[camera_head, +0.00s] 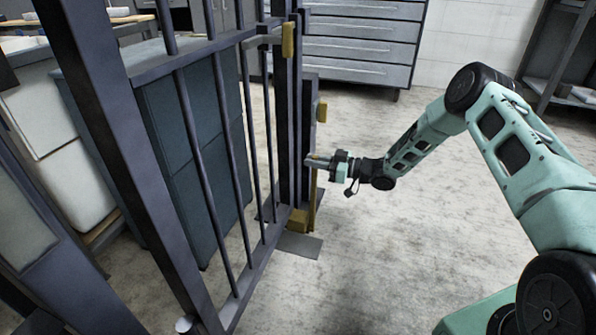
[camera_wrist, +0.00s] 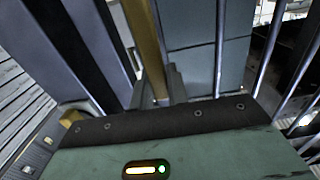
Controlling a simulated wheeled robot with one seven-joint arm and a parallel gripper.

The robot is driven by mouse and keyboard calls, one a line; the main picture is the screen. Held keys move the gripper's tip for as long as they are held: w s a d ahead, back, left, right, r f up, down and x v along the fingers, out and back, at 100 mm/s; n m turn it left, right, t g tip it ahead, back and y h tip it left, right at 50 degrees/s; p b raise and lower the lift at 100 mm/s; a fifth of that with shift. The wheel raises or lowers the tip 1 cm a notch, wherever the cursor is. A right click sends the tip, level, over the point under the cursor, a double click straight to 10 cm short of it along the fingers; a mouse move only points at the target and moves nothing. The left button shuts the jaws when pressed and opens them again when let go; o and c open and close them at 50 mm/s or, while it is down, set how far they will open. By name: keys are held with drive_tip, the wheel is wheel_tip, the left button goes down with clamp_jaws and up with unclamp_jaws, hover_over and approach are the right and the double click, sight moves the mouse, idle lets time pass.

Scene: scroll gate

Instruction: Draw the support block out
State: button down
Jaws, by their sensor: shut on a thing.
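A yellow block (camera_head: 298,220) sits low at the foot of the gate's end post, above a grey floor plate; I take it to be the support block. A slim yellow upright bar (camera_head: 313,188) rises beside it along the post, and a yellow bar also shows in the wrist view (camera_wrist: 146,45). My gripper (camera_head: 316,161) is at the upper part of this bar, well above the block, and appears shut on it.
The dark barred gate (camera_head: 215,150) stands upright on the left, with more yellow fittings (camera_head: 288,40) on its post. Dark teal cabinets (camera_head: 195,150) stand behind the bars. A grey drawer unit (camera_head: 360,45) is at the back. The floor right of the post is clear.

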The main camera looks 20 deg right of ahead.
drive_tip(key=d, duration=0.1)
drive_tip(key=w+d, duration=0.1)
drive_tip(key=d, duration=0.1)
drive_tip(key=w+d, duration=0.1)
drive_tip(key=d, duration=0.1)
drive_tip(key=c, duration=1.4)
unclamp_jaws()
drive_tip(key=shift+o, duration=0.2)
drive_tip(key=shift+s, duration=0.1)
drive_tip(key=p+v, duration=0.6)
drive_tip(key=v, duration=1.1)
drive_tip(key=shift+s+d, duration=0.1)
